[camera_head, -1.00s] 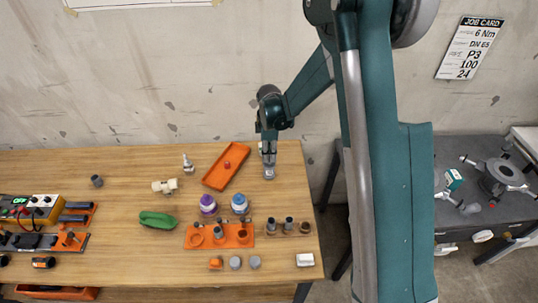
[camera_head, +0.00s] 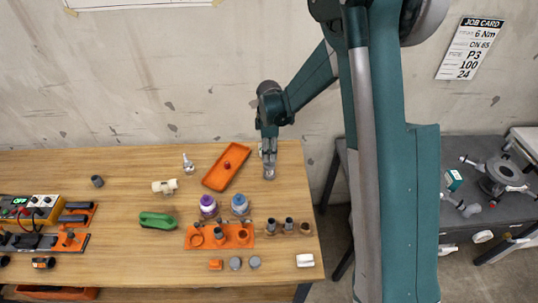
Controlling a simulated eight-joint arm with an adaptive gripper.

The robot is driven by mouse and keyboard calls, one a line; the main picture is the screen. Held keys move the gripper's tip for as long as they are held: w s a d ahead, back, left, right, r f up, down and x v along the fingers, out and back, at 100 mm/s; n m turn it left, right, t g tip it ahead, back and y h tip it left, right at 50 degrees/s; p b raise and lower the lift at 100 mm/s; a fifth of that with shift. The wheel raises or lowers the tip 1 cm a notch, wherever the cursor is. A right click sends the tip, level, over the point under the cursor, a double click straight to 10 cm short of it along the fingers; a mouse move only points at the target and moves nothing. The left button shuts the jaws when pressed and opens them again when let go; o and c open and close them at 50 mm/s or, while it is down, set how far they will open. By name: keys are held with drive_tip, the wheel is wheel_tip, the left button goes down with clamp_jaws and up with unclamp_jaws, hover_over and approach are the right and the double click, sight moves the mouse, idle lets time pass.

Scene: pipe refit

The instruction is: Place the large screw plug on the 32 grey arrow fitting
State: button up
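My gripper (camera_head: 268,152) points down at the back right of the wooden table. A small grey piece (camera_head: 269,173) is directly below its fingertips. I cannot tell whether the fingers touch it or are open or shut. Two round grey caps, one on the left (camera_head: 235,263) and one on the right (camera_head: 254,262), lie near the front edge. Dark grey pipe fittings, including one on the left (camera_head: 271,226) and one in the middle (camera_head: 288,226), stand right of the orange holder. Size marks and arrows are too small to read, so I cannot tell which are the large screw plug and the 32 fitting.
An orange tray (camera_head: 218,183) with a red knob lies left of my gripper. The orange holder (camera_head: 243,241), a purple-capped jar (camera_head: 208,205) and a blue-capped jar (camera_head: 240,205) stand in front.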

wheel_tip(320, 180, up, 10)
idle(0.6)
idle(0.5)
drive_tip(key=shift+r, duration=0.15)
drive_tip(key=s+d+r+m+t, duration=0.2)
drive_tip(key=s+d+r+m, duration=0.25)
drive_tip(key=s+r, duration=0.4)
drive_tip(key=s+d+r+m+t, duration=0.1)
drive_tip(key=s+d+r+m, duration=0.3)
drive_tip(key=s+d+r, duration=0.35)
drive_tip(key=s+d+r+m+t, duration=0.1)
drive_tip(key=s+d+m+t, duration=0.1)
drive_tip(key=s, duration=0.8)
drive_tip(key=s+d+r+m+t, duration=0.1)
drive_tip(key=s+d+m+t, duration=0.1)
drive_tip(key=s+d+m, duration=0.2)
drive_tip(key=shift+s+m, duration=1.75)
drive_tip(key=shift+s, duration=1.35)
